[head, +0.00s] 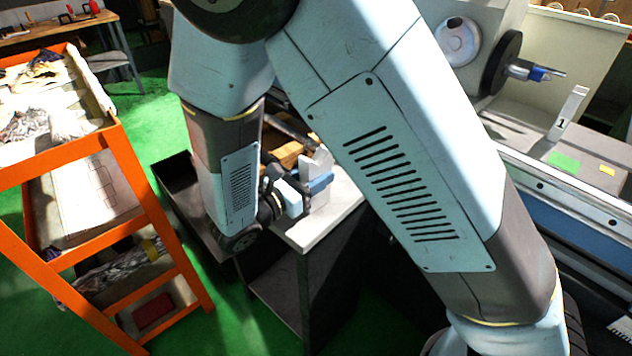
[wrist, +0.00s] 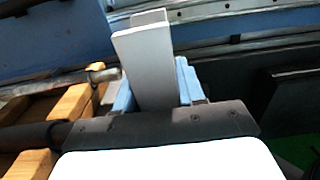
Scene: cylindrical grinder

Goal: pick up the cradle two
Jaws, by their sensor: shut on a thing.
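A pale grey upright plate, which I take as cradle two (wrist: 147,60), stands between the blue fingers of my gripper (wrist: 157,88) in the wrist view. My gripper is shut on it. In the head view the cradle (head: 317,162) shows just above my gripper (head: 318,184), over the light top of a small stand (head: 330,215). My arm hides part of this area. I cannot tell if the cradle touches the stand top. No number shows on its visible faces. A similar grey piece marked "1" (head: 568,112) stands on the grinder at the right.
Wooden blocks (wrist: 72,103) and a dark bar (wrist: 30,137) lie left of my gripper. An orange shelf cart (head: 130,180) stands left.

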